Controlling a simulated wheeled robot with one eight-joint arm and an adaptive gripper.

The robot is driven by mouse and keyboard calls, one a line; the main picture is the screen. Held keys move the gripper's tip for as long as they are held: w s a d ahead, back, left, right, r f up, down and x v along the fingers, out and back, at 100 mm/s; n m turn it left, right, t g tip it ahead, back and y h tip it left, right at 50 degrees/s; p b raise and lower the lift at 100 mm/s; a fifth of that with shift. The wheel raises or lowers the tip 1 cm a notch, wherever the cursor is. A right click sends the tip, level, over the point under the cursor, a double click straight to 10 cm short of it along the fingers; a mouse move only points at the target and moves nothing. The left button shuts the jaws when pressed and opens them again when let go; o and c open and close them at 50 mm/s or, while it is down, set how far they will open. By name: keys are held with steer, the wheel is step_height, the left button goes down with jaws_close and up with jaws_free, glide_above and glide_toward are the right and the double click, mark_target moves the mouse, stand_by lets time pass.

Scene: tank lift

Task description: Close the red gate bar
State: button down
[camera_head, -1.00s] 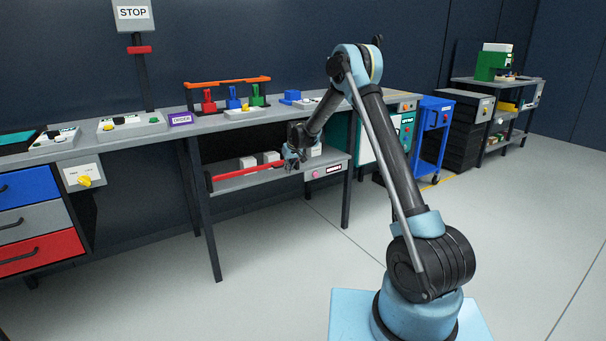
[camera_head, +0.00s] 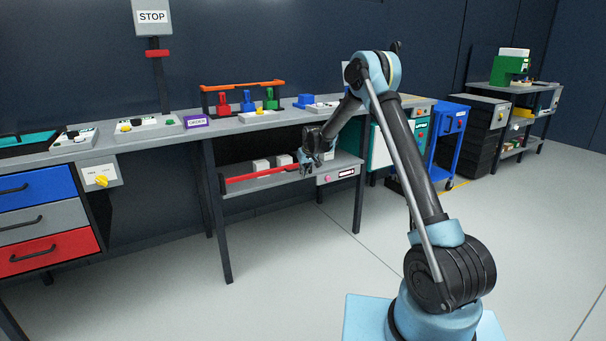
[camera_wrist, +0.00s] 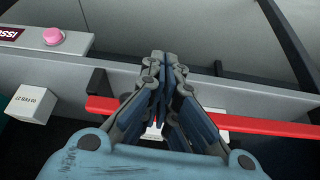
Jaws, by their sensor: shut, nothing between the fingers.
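The red gate bar (camera_head: 262,174) lies nearly level along the front of the lower shelf under the bench. In the wrist view the bar (camera_wrist: 262,125) runs across the picture, with its left end by a black bracket (camera_wrist: 97,84). My gripper (camera_head: 306,168) is at the bar's right end in the head view. In the wrist view my gripper (camera_wrist: 167,62) is shut and empty, its fingers crossing in front of the bar and hiding a part of it. I cannot tell whether the fingers touch the bar.
White boxes (camera_head: 261,165) stand on the lower shelf (camera_head: 243,188) behind the bar; one labelled box (camera_wrist: 33,103) shows in the wrist view. A pink button (camera_wrist: 53,36) is on the shelf's front. Bench legs (camera_head: 218,220) flank the shelf. The floor in front is clear.

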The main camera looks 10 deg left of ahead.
steer(key=s+d+r+m, duration=0.2)
steer(key=s+d+r, duration=1.2)
steer(key=d+r, duration=0.4)
steer(key=s+d+r+m+h, duration=0.15)
steer(key=s+d+r, duration=0.25)
steer(key=s+d, duration=1)
steer(key=s+d+f+m, duration=0.1)
steer(key=s+d+f, duration=0.2)
steer(key=s, duration=0.7)
steer(key=s+d+f+m+g+h, duration=0.1)
steer(key=s+d+f, duration=0.3)
steer(key=s, duration=0.7)
steer(key=s+d+f+m+g, duration=0.1)
steer(key=s+d+f, duration=0.3)
steer(key=s, duration=0.7)
steer(key=d, duration=0.2)
steer(key=shift+d+f, duration=0.15)
steer(key=shift+d, duration=0.2)
steer(key=shift+m+h, duration=0.25)
